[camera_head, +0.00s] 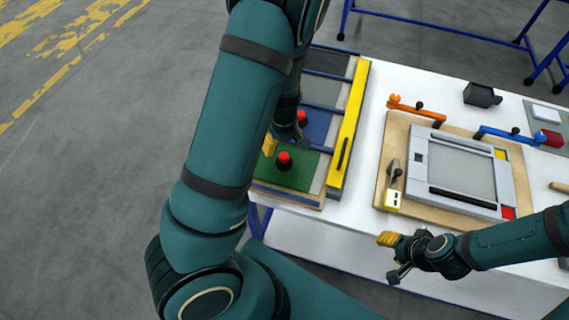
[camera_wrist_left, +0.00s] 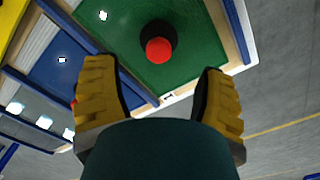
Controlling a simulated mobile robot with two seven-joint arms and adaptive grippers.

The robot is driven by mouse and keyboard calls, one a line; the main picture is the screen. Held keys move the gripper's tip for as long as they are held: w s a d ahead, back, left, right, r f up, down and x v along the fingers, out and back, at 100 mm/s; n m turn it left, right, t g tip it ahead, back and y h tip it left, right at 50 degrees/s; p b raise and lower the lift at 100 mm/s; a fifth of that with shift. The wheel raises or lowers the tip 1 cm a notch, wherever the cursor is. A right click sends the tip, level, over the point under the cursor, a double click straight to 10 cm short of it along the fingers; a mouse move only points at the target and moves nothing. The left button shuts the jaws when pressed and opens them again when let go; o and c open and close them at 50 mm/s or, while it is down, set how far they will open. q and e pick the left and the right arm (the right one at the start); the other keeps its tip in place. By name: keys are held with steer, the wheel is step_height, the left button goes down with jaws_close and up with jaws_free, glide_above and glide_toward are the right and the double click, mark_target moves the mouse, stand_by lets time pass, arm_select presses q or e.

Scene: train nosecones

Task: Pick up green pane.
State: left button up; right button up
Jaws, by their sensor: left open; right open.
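The green pane (camera_head: 298,177) lies flat in the nearest compartment of a rack at the left end of the white table, with a red-topped black knob (camera_head: 284,160) on it. In the left wrist view the green pane (camera_wrist_left: 195,50) fills the upper middle, and its knob (camera_wrist_left: 159,45) stands ahead of and between my fingertips. My left gripper (camera_head: 285,140) is above the rack near the pane, partly hidden by my arm; in the wrist view my left gripper (camera_wrist_left: 158,85) is open and empty. My right gripper (camera_head: 392,258) is open and empty in front of the table's near edge.
A blue pane (camera_head: 318,124) with a red knob lies behind the green one. A yellow bar (camera_head: 349,125) borders the rack on the right. A grey framed panel (camera_head: 460,170) sits on a wooden board with orange (camera_head: 415,108) and blue (camera_head: 508,134) clamps. A dark box (camera_head: 481,95) stands behind.

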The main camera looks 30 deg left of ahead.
mark_target(284, 155)
arm_select(q)
step_height(284, 155, down, 2)
steer(key=shift+w+f, duration=0.1)
steer(key=shift+f+b, duration=0.65)
steer(key=shift+f, duration=2.05)
jaws_close()
